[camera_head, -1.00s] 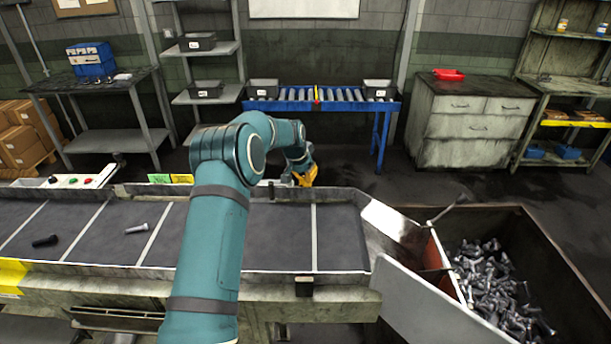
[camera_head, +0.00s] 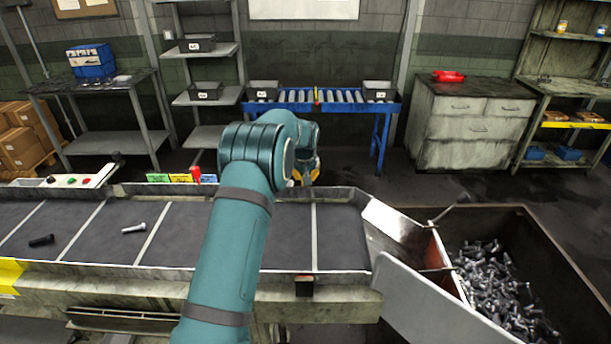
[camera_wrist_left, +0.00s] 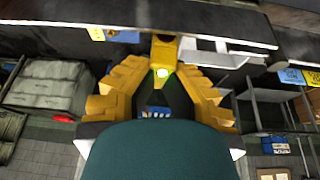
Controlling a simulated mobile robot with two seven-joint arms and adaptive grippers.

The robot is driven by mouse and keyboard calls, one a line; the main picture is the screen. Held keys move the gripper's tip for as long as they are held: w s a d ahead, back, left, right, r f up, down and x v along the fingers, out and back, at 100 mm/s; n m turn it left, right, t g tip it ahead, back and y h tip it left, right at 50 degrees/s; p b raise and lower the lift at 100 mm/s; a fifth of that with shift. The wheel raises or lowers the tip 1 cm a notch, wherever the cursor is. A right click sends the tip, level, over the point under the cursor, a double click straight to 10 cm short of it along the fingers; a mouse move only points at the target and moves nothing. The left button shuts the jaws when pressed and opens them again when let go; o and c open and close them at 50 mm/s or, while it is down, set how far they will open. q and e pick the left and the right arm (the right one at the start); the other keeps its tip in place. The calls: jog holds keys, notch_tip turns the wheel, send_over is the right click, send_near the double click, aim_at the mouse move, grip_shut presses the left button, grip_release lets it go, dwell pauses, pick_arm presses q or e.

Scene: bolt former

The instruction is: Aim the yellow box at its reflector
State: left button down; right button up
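The yellow box (camera_wrist_left: 163,70) shows in the left wrist view between the fingers of my left gripper (camera_wrist_left: 162,80). It has a bright spot on its face and sits by the conveyor rim. The fingertips are close on both sides of it; I cannot tell if they touch. In the head view my left gripper (camera_head: 304,174) points down at the conveyor's far rim, and the box is not clear there. A small dark block with a red patch (camera_head: 304,284), possibly the reflector, is on the near rim opposite. My right gripper is not in view.
The conveyor belt (camera_head: 337,240) carries a dark bolt (camera_head: 41,240) and a light bolt (camera_head: 133,228) at left. A chute (camera_head: 395,225) leads to a bin of bolts (camera_head: 495,290) at right. Signs (camera_head: 182,178) and a red post (camera_head: 196,173) stand on the far rim.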

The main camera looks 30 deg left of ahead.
pick_arm(q)
jog(key=shift+f+n, duration=0.1)
jog(key=shift+n, duration=0.3)
jog(key=c, duration=1.1)
grip_release()
jog(key=v, duration=1.2)
jog(key=shift+d, duration=0.1)
jog(key=shift+w+d, duration=0.1)
